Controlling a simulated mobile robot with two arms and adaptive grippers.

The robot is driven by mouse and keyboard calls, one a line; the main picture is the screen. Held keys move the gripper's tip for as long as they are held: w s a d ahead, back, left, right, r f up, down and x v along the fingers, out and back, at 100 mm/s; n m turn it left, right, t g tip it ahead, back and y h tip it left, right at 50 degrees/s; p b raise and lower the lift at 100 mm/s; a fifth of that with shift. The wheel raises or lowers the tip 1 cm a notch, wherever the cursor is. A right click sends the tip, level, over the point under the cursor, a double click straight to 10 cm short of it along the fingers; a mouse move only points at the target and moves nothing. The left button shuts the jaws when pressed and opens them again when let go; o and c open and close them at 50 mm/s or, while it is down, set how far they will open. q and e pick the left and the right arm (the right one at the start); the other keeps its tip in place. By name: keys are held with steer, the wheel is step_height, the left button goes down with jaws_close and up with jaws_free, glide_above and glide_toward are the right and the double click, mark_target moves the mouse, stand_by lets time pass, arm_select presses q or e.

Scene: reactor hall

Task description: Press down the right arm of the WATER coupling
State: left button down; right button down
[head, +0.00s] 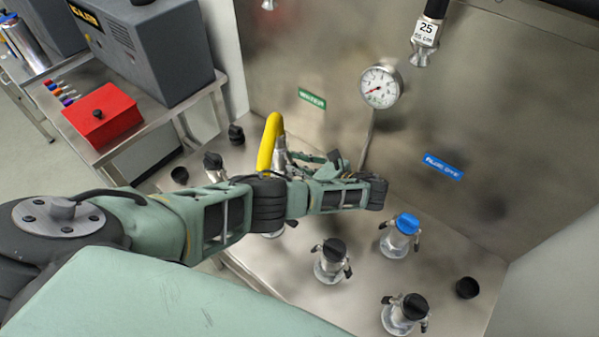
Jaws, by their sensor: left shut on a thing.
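The green label (312,98), which seems to read WATER, is on the metal back wall. Below and left of it, a yellow hose (268,143) arches down to a silver coupling (280,157), which I take as the WATER coupling. My left arm reaches across from the left, and its left gripper (303,163) is at the right side of this coupling. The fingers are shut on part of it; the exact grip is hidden. The coupling's right arm cannot be made out behind the fingers. My wrist and forearm hide the lower part. My right gripper is not in view.
Capped fittings, one blue (400,238) and two black (332,262) (404,314), stand right of my wrist. A loose black cap (467,288) lies at right. A gauge (380,87) rises behind. A red box (103,116) sits on the left table.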

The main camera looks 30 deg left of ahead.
arm_select(q)
steer(key=shift+a+f+y+b, duration=0.2)
steer(key=shift+f+y+b, duration=0.25)
steer(key=shift+y+b, duration=0.55)
steer(key=shift+a+r+b, duration=0.1)
steer(key=shift+b, duration=0.55)
steer(key=c, duration=1.7)
jaws_free()
